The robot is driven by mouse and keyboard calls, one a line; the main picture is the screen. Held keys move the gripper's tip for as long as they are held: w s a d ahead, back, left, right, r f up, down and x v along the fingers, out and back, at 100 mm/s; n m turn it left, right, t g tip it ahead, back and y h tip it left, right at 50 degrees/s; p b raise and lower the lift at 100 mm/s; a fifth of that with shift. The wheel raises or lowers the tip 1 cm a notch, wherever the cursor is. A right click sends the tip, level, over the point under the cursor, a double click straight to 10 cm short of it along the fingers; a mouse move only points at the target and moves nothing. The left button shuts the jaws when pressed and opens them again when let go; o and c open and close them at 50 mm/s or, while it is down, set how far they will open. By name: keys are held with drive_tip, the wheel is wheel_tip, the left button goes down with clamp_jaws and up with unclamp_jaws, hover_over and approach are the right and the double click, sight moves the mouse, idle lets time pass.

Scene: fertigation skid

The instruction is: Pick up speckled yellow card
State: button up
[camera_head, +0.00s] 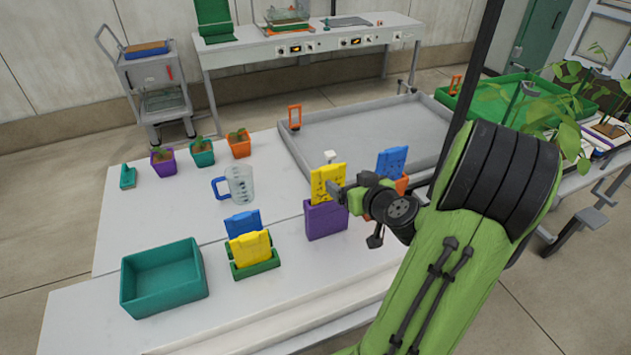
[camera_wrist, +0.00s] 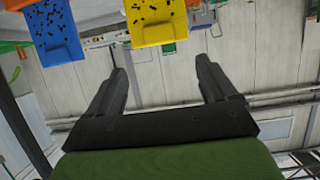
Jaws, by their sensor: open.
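The speckled yellow card (camera_head: 325,176) stands upright in a purple holder (camera_head: 326,221) on the white table. Dark specks cover its face. In the wrist view the speckled yellow card (camera_wrist: 157,22) is at the top edge, partly cut off, beyond my fingertips and in line with the gap between them. My gripper (camera_head: 335,188) is at the card's right side in the head view and hides part of it. In the wrist view my gripper (camera_wrist: 161,68) is open, with nothing between its fingers.
A speckled blue card (camera_head: 391,161) stands close by at the right, in an orange holder. A plain yellow card (camera_head: 250,246) and a blue card (camera_head: 242,223) stand in green holders at the left. A measuring jug (camera_head: 240,184) and a teal bin (camera_head: 163,278) are further left.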

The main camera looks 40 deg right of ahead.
sight(331, 170)
drive_tip(key=p+x, duration=0.2)
drive_tip(key=x, duration=1.1)
drive_tip(key=shift+w+f+p, duration=0.15)
drive_tip(key=shift+w+p, duration=0.15)
drive_tip(key=shift+p, duration=0.05)
drive_tip(key=shift+s, duration=0.1)
